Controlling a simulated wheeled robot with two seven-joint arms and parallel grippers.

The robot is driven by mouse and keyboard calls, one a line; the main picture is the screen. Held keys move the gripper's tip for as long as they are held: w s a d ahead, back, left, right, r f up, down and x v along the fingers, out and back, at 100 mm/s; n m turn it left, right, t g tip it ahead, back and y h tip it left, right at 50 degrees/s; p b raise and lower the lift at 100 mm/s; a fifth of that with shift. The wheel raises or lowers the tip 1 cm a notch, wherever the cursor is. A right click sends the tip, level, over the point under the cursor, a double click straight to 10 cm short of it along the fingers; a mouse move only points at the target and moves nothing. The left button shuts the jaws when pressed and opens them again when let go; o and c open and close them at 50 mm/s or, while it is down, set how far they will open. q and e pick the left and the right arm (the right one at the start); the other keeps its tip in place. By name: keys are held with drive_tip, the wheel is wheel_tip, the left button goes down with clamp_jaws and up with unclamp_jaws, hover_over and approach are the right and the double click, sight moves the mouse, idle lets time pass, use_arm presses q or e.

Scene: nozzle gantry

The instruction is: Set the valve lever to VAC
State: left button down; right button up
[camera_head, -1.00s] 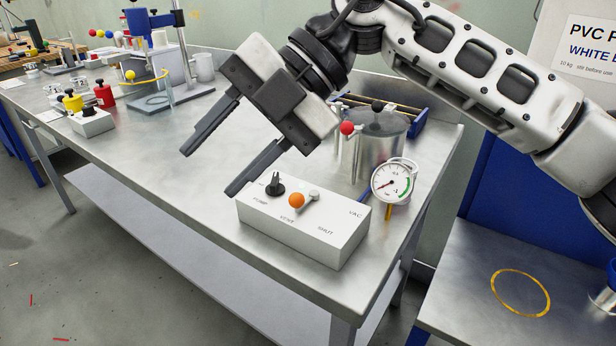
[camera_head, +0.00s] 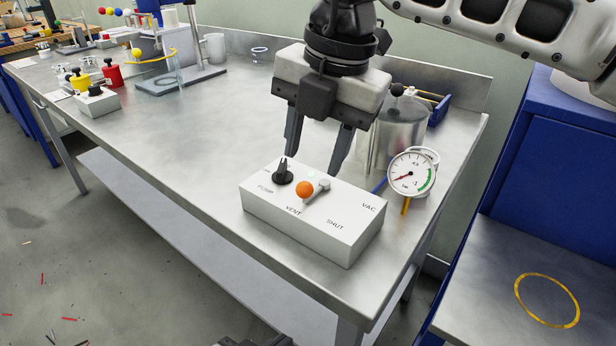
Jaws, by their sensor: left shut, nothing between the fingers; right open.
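The white valve box (camera_head: 310,229) sits on the steel bench, with labels PUMP, VENT, SHUT and VAC on top. The valve lever (camera_head: 304,189) has an orange ball and a grey pivot. Its ball end points left, on the VENT side and away from the VAC label at the box's right end. A black knob (camera_head: 283,177) stands by PUMP. My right gripper (camera_head: 314,164) is open and empty, fingers pointing down just above and behind the lever, apart from it. My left gripper (camera_head: 252,341) barely shows at the bottom edge, shut and empty.
A pressure gauge (camera_head: 412,175) stands right of the box, with a metal pot (camera_head: 401,130) behind it. A blue stand with a yellow ring (camera_head: 547,300) is at right. Yellow and red containers stand far left. The bench left of the box is clear.

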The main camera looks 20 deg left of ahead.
sight(307, 183)
drive_tip(key=f, duration=0.2)
drive_tip(key=a+f, duration=0.1)
drive_tip(key=f, duration=0.2)
drive_tip(key=shift+w, duration=0.1)
clamp_jaws()
